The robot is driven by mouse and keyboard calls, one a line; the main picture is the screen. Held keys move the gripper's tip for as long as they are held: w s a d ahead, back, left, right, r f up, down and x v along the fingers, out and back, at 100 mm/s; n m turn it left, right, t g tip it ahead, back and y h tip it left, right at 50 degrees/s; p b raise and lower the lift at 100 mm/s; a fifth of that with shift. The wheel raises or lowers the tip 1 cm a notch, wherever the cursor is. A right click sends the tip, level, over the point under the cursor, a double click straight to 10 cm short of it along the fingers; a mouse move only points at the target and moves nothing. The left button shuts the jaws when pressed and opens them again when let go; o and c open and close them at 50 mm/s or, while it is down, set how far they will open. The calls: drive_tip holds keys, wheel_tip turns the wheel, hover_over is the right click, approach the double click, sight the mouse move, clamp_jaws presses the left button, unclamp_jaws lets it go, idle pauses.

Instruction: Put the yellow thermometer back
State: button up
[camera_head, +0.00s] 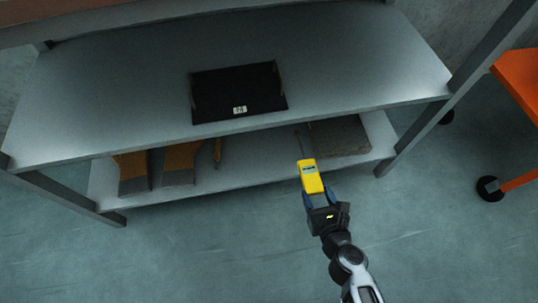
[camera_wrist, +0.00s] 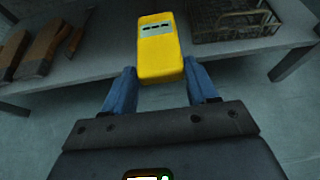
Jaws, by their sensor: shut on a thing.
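The yellow thermometer (camera_head: 311,175) is a boxy handheld body with a thin dark probe pointing up and away from my gripper. My gripper (camera_head: 318,198) is shut on its near end and holds it in front of the shelf's front edge. In the wrist view the thermometer (camera_wrist: 159,52) stands out between the two blue fingers of my gripper (camera_wrist: 160,88), with a small grey display panel on its face. A black tray (camera_head: 238,94) with low side walls and a small white label lies on the upper shelf. It looks empty.
The metal upper shelf (camera_head: 330,65) overhangs a lower shelf (camera_head: 230,178). A shelf leg stands right of my gripper. An orange frame (camera_head: 520,80) is at far right.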

drive_tip(key=w+a+f+b, duration=0.6)
drive_tip(key=a+f+b, duration=0.4)
drive_tip(key=f+b, duration=0.1)
drive_tip(key=shift+b, duration=0.3)
drive_tip(key=shift+f, duration=0.2)
drive_tip(key=o, duration=1.1)
drive_tip(key=p+v, duration=0.4)
drive_tip(key=v, duration=0.8)
drive_tip(key=shift+d+r, duration=0.1)
drive_tip(key=shift+r, duration=0.1)
